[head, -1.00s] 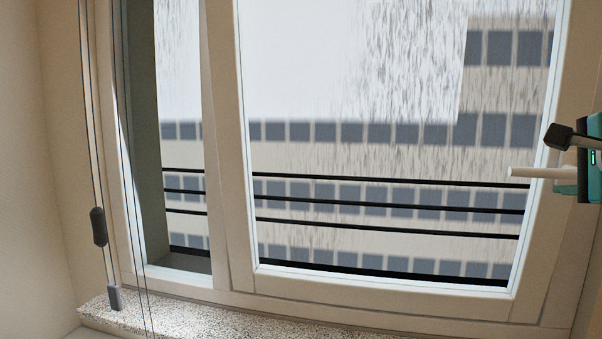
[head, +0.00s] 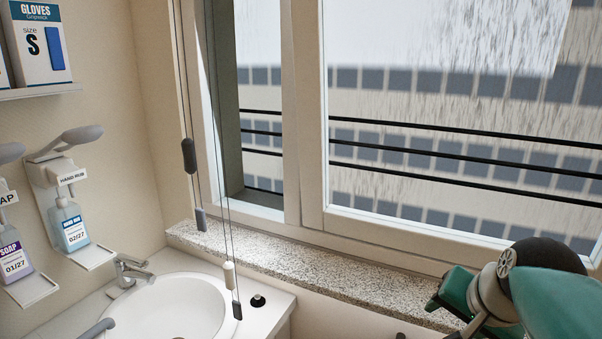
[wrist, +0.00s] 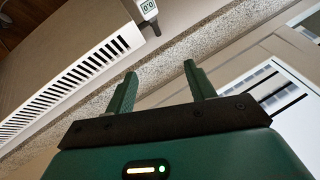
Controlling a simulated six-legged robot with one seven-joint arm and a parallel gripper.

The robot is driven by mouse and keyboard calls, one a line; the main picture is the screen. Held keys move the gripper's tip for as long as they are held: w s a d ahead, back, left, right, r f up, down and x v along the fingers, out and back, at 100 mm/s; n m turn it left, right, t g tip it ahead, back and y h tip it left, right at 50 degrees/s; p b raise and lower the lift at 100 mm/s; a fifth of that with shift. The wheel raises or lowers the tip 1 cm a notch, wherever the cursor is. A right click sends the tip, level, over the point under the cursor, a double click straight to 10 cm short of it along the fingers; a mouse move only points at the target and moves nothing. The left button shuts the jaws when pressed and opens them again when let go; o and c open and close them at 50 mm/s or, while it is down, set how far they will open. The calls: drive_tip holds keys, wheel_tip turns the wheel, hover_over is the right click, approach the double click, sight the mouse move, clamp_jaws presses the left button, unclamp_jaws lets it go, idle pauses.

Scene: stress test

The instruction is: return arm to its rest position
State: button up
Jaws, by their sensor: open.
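My arm (head: 550,290) is at the lower right of the head view, a teal and dark shape in front of the window sill. My gripper shows in the wrist view (wrist: 160,70), with two green fingers apart and nothing between them. Its fingertips cannot be made out clearly in the head view. The window (head: 310,150) fills the upper right of the head view. Its handle is not in sight there.
The speckled sill (head: 320,268) runs below the window. A white sink (head: 165,310) with a tap (head: 130,272) is at lower left. Cords (head: 188,155) hang before the window. Soap and hand-rub bottles (head: 70,228) hang on the left wall. The wrist view shows a white radiator (wrist: 85,65).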

drive_tip(key=s+a+f+n+g, duration=0.1)
drive_tip(key=s+a+f+n, duration=0.3)
drive_tip(key=a, duration=0.7)
wheel_tip(320, 180, down, 3)
drive_tip(key=n, duration=0.4)
drive_tip(key=shift+s+a+n, duration=0.15)
drive_tip(key=shift+s+n, duration=0.05)
drive_tip(key=shift+n, duration=0.1)
drive_tip(key=shift+r, duration=0.15)
idle(0.6)
